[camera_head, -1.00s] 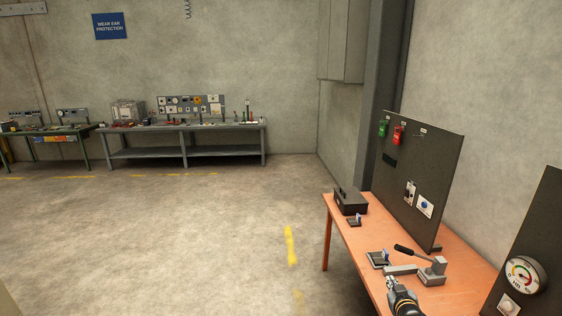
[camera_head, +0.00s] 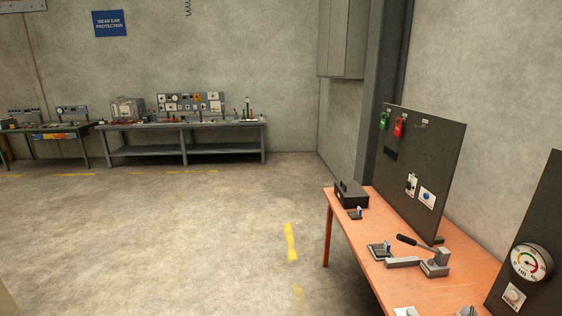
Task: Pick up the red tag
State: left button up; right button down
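The red tag (camera_head: 398,127) hangs near the upper left of the dark upright panel (camera_head: 432,165) on the orange table. It is small in view and hangs just right of a green tag (camera_head: 383,121). Neither of my grippers shows in the head view now, and nothing covers the red tag.
The orange table (camera_head: 345,228) carries a dark box (camera_head: 351,194), a small clamp-like fixture (camera_head: 379,251) and a lever device (camera_head: 436,262). A second panel with a gauge (camera_head: 531,262) stands at the right. Pale items are cut off at the bottom edge. Open floor lies left of the table.

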aim_at(398, 129)
jog(key=z, duration=1.7)
jog(key=j+z, duration=0.15)
jog(key=j, duration=2.65)
jog(key=k, duration=0.05)
